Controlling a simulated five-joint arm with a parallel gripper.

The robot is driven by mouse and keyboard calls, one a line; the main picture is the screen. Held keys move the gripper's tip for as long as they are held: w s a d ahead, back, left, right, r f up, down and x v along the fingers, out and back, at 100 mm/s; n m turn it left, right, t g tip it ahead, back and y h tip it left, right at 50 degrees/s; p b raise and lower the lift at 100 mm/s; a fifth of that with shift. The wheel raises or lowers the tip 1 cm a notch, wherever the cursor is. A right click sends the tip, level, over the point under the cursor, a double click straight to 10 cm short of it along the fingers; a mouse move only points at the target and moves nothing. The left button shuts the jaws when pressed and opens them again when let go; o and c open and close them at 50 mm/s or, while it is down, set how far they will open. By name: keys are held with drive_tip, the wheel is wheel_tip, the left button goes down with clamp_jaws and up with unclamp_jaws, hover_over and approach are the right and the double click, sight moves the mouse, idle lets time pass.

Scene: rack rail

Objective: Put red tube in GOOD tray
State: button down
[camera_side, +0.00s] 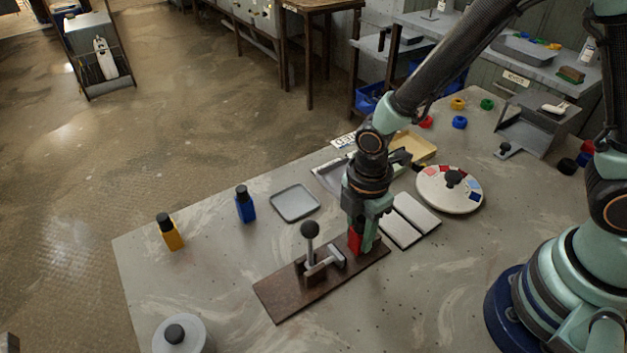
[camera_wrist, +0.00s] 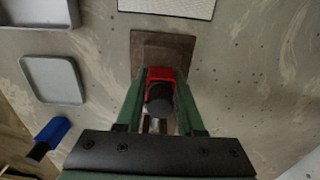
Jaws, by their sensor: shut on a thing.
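My gripper (camera_side: 364,243) is shut on the red tube (camera_side: 354,241), which is upright at the right part of a brown rail plate (camera_side: 281,294). I cannot tell whether the tube touches the plate. In the wrist view the tube (camera_wrist: 161,74) shows red with a dark cap between the fingers of my gripper (camera_wrist: 160,82). A grey tray (camera_side: 295,203) lies left of my gripper, and another metal tray (camera_side: 325,177) is partly hidden behind my arm. A yellowish tray (camera_side: 416,149) is further back. A small sign (camera_side: 343,140) stands by the trays; I cannot read it surely.
A lever with a black knob (camera_side: 310,230) rises from the plate, left of the tube. A blue bottle (camera_side: 245,205) and a yellow bottle (camera_side: 170,234) stand at left. White pads (camera_side: 414,213) and a round dial (camera_side: 449,189) lie at right.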

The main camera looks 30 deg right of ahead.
sight(362, 217)
idle(0.3)
drive_tip(key=shift+r, duration=3)
drive_tip(key=shift+w, duration=0.1)
drive_tip(key=w+d, duration=1.5)
drive_tip(key=d, duration=0.5)
drive_tip(key=shift+w+a+f, duration=0.1)
drive_tip(key=shift+w+f, duration=0.05)
drive_tip(key=shift+f, duration=2.8)
drive_tip(key=shift+f, duration=0.25)
